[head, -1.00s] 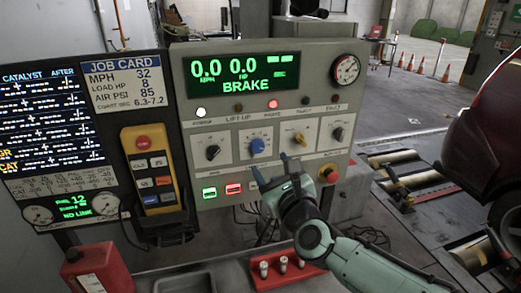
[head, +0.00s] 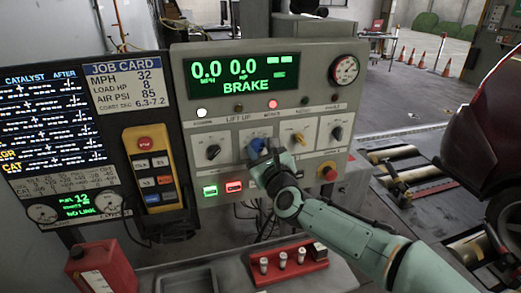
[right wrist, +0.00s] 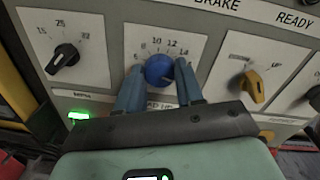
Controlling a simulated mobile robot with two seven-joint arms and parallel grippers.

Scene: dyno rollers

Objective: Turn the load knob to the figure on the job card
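The load knob is the blue knob (head: 258,145) on the grey control panel; it also shows in the right wrist view (right wrist: 159,68), under a scale with figures such as 8, 10, 12 and 14. My right gripper (head: 264,155) is at this knob. In the right wrist view its two blue fingers (right wrist: 159,80) stand on either side of the knob, with what looks like a small gap. Its pointer setting is unclear. The job card (head: 126,85) reads MPH 32, LOAD HP 8, AIR PSI 85. My left gripper is not in view.
A black knob (right wrist: 66,56) is left of the blue one, and a yellow knob (right wrist: 250,86) is right. The display (head: 233,76) reads 0.0, 0.0 and BRAKE. A red emergency button (head: 327,172) is at the panel's lower right. A yellow pendant (head: 153,168) hangs left.

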